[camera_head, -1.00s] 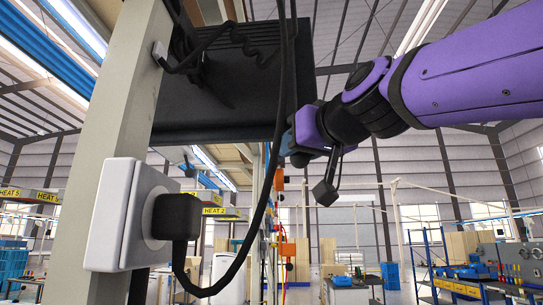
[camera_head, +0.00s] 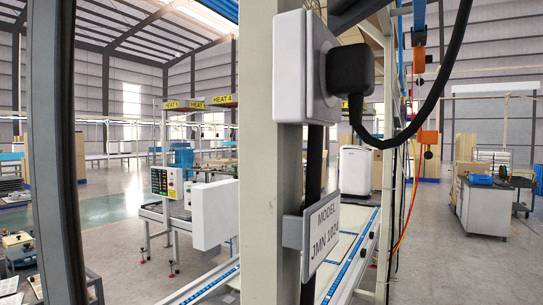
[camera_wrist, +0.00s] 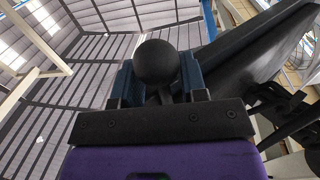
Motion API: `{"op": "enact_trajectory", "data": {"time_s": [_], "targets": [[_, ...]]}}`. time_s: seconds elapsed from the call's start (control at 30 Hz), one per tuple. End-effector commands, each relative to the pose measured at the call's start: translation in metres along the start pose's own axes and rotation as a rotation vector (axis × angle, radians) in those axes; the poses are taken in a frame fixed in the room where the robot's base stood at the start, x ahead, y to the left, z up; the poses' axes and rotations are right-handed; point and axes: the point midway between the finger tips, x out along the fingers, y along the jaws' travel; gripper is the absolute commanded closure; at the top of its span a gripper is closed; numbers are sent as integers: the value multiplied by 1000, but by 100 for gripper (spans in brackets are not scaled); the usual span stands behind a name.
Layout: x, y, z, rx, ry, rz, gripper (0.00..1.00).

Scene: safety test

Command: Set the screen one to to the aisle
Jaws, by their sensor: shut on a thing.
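In the wrist view, my gripper (camera_wrist: 157,90) has its blue fingers closed around a black round knob (camera_wrist: 157,62) on a short stem. A large dark panel, which looks like the screen (camera_wrist: 245,60), runs up to the right just beside the fingers. I cannot tell how the knob joins the panel. Neither my gripper nor the screen shows in the head view now. The aisle looks like the open grey floor (camera_head: 110,235) at the left of the head view.
A pale post (camera_head: 270,180) with a white socket and black plug (camera_head: 350,72) stands close in front. A sign (camera_head: 322,232) reading "MODEL JMN 182" hangs on it. A dark post (camera_head: 48,150) stands at the left. A grey cabinet (camera_head: 485,208) is at right.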

Motion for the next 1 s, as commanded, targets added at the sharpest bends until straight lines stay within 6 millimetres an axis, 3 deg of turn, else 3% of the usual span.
{"op": "enact_trajectory", "data": {"time_s": [0.03,0.2,0.67,0.7,0.77,0.8,1.0], "targets": [[-12,-9,2,-23,21,32,100],[-20,-7,2,-22,21,66,100],[-22,-6,4,-21,14,77,100],[-22,-6,5,-20,13,77,57],[-21,-6,5,-20,13,76,43],[-21,-6,5,-20,13,76,38],[-21,-6,5,-19,12,76,38]]}}
